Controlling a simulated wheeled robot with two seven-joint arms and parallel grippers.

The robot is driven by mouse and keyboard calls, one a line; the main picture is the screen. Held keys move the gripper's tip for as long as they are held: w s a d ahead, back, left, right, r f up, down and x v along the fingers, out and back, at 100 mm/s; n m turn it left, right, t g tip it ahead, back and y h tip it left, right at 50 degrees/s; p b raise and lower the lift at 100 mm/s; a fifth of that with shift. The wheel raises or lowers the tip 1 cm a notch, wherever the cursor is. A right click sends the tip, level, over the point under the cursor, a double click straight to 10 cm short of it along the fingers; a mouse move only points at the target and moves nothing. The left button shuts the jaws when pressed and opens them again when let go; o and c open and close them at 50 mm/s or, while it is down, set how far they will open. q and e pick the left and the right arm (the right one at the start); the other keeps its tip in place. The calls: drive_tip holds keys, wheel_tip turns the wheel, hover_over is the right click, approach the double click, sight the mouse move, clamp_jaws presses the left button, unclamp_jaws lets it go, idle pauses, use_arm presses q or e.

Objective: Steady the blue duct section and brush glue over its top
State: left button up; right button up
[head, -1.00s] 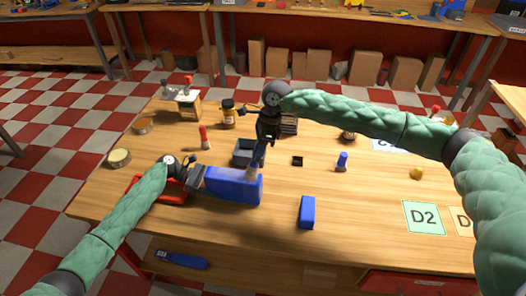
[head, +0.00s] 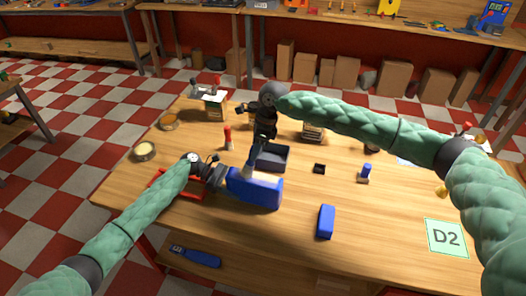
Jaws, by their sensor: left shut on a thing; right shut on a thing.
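The blue duct section (head: 256,190) lies on the wooden table at its front left. My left gripper (head: 224,178) is shut on its left end, from the left side. My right gripper (head: 263,138) is above and behind the duct section, shut on a brush (head: 254,158) that points down. The brush tip is at the top of the duct section, towards its left half; whether it touches is hard to tell. A pale patch shows on the top right of the brush tip. The brush handle is largely hidden by my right gripper.
A dark open tray (head: 273,158) stands just behind the duct section. A blue block (head: 326,222) lies to the right, and a small blue-topped piece (head: 364,173) stands farther back. A red bottle (head: 228,138) and round tins (head: 145,151) are at left.

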drive_tip(key=shift+w+a, duration=1.1)
drive_tip(key=shift+a, duration=1.85)
drive_tip(key=shift+s+d, duration=1.5)
drive_tip(key=shift+d, duration=2.7)
drive_tip(key=shift+s+d, duration=1.5)
drive_tip(key=shift+d, duration=2.7)
drive_tip(key=shift+w+a, duration=1.55)
drive_tip(key=shift+a, duration=2.6)
drive_tip(key=shift+w+a, duration=1.5)
drive_tip(key=shift+a, duration=2.6)
wheel_tip(320, 180, up, 8)
drive_tip(key=shift+a, duration=0.15)
drive_tip(key=shift+s+a+f+g+h, duration=0.3)
drive_tip(key=shift+a+f+g, duration=0.1)
drive_tip(key=shift+a+f, duration=0.1)
drive_tip(key=shift+d+r, duration=0.1)
